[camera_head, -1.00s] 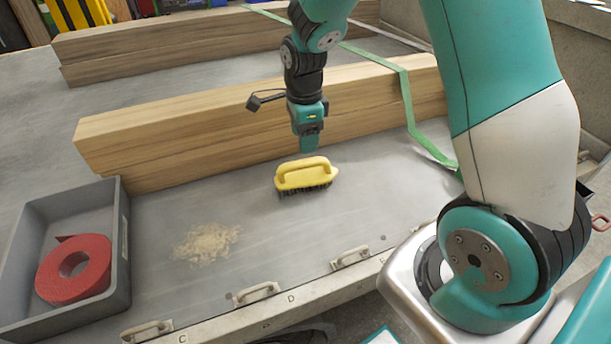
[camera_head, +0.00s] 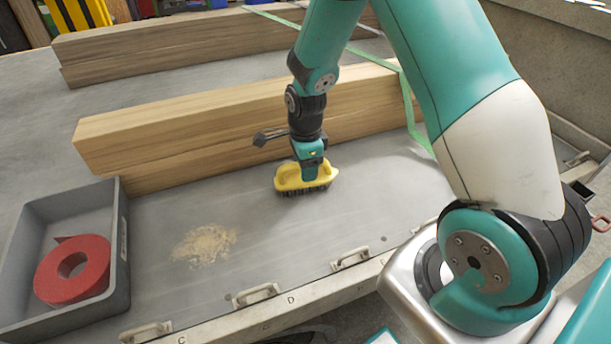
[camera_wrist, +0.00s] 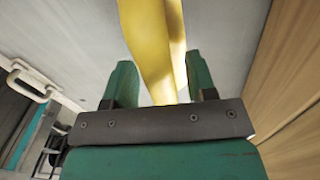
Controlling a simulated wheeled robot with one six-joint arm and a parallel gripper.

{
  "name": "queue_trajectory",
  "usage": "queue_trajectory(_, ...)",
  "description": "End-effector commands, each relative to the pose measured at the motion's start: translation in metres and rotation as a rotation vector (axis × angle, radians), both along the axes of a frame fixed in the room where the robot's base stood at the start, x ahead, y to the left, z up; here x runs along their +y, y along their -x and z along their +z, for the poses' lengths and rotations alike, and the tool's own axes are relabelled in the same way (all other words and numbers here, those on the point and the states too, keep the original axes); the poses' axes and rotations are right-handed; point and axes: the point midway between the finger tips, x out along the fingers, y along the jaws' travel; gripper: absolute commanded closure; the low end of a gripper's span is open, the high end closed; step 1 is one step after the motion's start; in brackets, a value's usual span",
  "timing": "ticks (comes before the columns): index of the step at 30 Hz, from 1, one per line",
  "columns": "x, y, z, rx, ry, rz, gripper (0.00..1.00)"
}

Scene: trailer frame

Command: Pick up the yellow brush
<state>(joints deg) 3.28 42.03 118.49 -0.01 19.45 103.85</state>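The yellow brush (camera_head: 291,177) stands bristles down on the grey trailer bed, in front of the near wooden beams. Its handle is on top. My gripper (camera_head: 310,178) has come down onto the brush from above, and its fingers overlap the handle in the head view. In the wrist view the yellow handle (camera_wrist: 153,45) passes between the two green fingers of my gripper (camera_wrist: 160,85). The fingers are open around the handle.
Wooden beams (camera_head: 200,130) lie just behind the brush. A heap of sawdust (camera_head: 206,244) lies to the left on the bed. A grey crate (camera_head: 122,235) with a red roll (camera_head: 100,262) stands further left. A green strap (camera_head: 409,105) crosses the beams.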

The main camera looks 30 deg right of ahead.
Motion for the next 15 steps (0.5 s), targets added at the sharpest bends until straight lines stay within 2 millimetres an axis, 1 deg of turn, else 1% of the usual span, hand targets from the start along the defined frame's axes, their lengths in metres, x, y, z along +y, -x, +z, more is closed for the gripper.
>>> queue_trajectory(1, 0.0000, 0.0000, 0.0001, 0.000, 0.000, 0.000, 0.61)
queue_trajectory(6, 0.0000, 0.0000, 0.0002, 0.000, 0.000, 0.000, 0.99)
queue_trajectory(15, 0.0000, -0.0002, 0.0021, -0.001, 0.000, 0.000, 0.99)
